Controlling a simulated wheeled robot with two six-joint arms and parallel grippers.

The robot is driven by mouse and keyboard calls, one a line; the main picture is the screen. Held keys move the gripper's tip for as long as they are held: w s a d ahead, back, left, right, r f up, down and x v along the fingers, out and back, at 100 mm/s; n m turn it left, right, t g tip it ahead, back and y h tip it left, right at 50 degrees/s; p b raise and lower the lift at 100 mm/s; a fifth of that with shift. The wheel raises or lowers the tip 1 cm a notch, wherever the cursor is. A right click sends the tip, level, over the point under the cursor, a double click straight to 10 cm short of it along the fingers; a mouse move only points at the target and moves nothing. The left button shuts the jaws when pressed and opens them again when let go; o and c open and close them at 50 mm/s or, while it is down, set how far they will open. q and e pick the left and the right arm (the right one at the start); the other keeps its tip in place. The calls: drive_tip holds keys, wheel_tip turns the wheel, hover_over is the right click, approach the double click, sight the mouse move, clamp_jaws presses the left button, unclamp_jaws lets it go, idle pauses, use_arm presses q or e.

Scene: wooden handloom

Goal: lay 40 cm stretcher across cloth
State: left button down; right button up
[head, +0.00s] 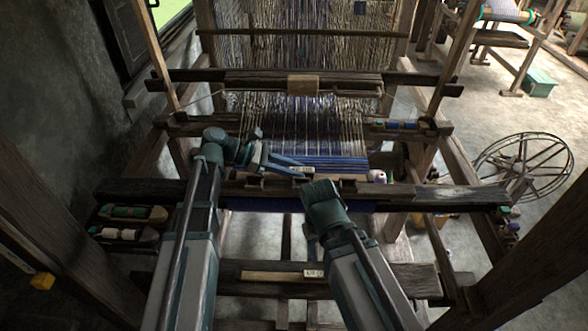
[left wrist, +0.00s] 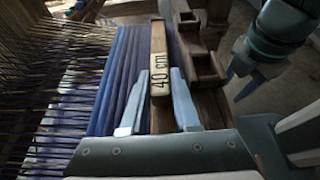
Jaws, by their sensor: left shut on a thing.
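The 40 cm stretcher is a pale wooden bar with a black "40 cm" mark in the left wrist view (left wrist: 158,62). My left gripper (left wrist: 158,104) is shut on it, one blue finger on each side of the mark. The blue cloth (head: 335,163) lies beside and under the bar; contact is unclear. It also shows in the left wrist view (left wrist: 122,65). My right gripper (left wrist: 241,76) is empty, near the bar; its opening is unclear.
The front beam (head: 420,191) crosses the loom just before the cloth. Another labelled wooden bar (head: 275,276) lies on the lower beam. Two shuttles (head: 125,233) sit at the left. A white spool (head: 377,176) stands right of the cloth. A spoked wheel (head: 523,165) stands at the right.

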idle(0.4)
use_arm(q)
drive_tip(key=shift+f, duration=0.2)
drive_tip(key=c, duration=0.6)
unclamp_jaws()
drive_tip(key=shift+o, duration=0.2)
drive_tip(key=shift+s, duration=0.1)
drive_tip(key=p+v, duration=0.2)
drive_tip(key=v, duration=0.4)
drive_tip(key=p+v, duration=0.2)
drive_tip(key=v, duration=0.4)
drive_tip(key=shift+w+a+r, duration=0.2)
drive_tip(key=shift+r, duration=0.05)
drive_tip(key=shift+a+r+p, duration=0.15)
drive_tip(key=shift+a+p, duration=0.25)
drive_tip(key=shift+a, duration=0.25)
